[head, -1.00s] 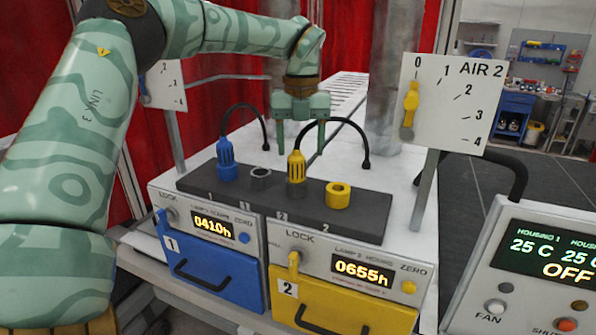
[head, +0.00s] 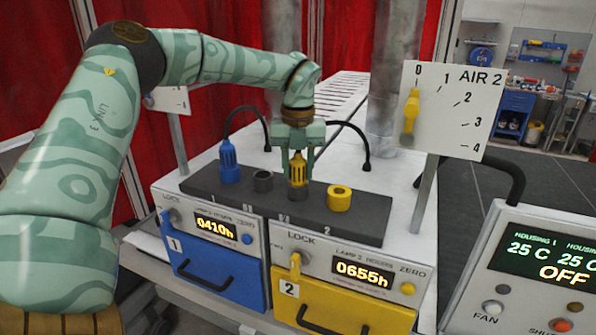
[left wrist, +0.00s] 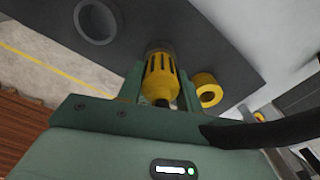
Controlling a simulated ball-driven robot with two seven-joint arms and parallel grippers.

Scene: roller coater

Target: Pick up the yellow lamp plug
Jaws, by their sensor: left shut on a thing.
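The yellow lamp plug (head: 298,170) stands upright in a socket on the dark connector strip (head: 362,212), with a black cable curving from its top. My left gripper (head: 298,176) is over it from above, its fingers shut on the plug's sides. In the left wrist view the plug (left wrist: 160,76) sits between the two fingers, its far end at the dark strip. The black cable (left wrist: 255,133) runs off to the right there. The right gripper is not in view.
A blue plug (head: 228,162) stands at left on the strip. A grey socket (head: 263,182) and a yellow socket (head: 339,197) flank the yellow plug. Blue (head: 215,272) and yellow (head: 350,308) drawers are below. An AIR 2 dial board (head: 452,110) stands at right.

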